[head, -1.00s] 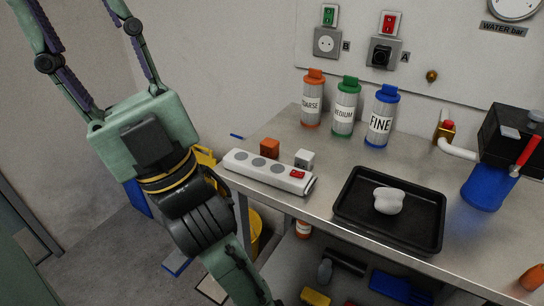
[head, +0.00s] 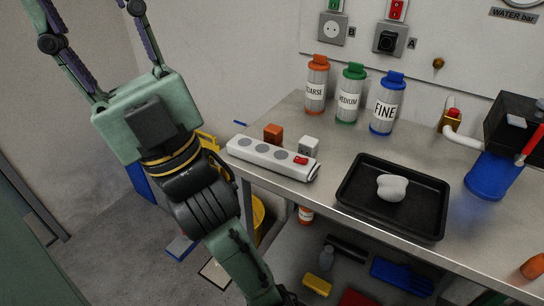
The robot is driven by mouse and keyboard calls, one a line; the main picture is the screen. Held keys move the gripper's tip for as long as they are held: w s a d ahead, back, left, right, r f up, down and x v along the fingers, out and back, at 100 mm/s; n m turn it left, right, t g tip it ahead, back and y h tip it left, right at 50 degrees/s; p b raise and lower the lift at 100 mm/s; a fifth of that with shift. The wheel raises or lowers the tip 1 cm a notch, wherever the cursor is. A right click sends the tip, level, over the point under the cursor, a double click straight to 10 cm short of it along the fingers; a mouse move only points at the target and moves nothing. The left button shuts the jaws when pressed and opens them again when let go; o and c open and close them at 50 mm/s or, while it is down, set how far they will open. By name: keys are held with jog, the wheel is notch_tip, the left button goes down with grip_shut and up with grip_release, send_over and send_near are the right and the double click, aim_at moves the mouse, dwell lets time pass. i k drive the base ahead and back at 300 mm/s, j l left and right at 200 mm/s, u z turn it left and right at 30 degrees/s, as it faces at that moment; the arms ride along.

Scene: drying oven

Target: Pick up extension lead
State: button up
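The extension lead (head: 271,157) is a white bar with several grey round sockets and a red switch at its right end. It lies on the left front part of the metal bench. My gripper (head: 92,12) is at the upper left, off the bench and left of the lead. Its two green and dark fingers are spread wide, pointing up the picture, with nothing seen between them. Their tips run out of the top of the frame.
Orange (head: 273,133) and white (head: 308,147) cubes sit just behind the lead. Coarse (head: 316,97), medium (head: 350,105) and fine (head: 385,115) canisters stand further back. A black tray (head: 362,216) with a white lump (head: 391,187) is to the right. A shelf below holds several items.

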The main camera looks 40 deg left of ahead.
aim_at(265, 155)
jog(key=j+z, duration=0.1)
jog(key=j, duration=0.5)
jog(key=j+z, duration=0.1)
jog(key=j, duration=0.5)
jog(key=j+z, duration=0.1)
jog(key=j, duration=0.45)
jog(key=k+j+z, duration=0.1)
jog(key=j, duration=0.5)
jog(key=k+j+z, duration=0.1)
jog(key=j, duration=0.45)
jog(key=k+j+z, duration=0.15)
jog(key=j, duration=0.45)
jog(key=k+j+z, duration=0.1)
jog(key=j, duration=0.45)
jog(key=k+j+z, duration=0.1)
jog(key=j, duration=0.45)
jog(key=i+j, duration=0.35)
jog(key=z, duration=0.05)
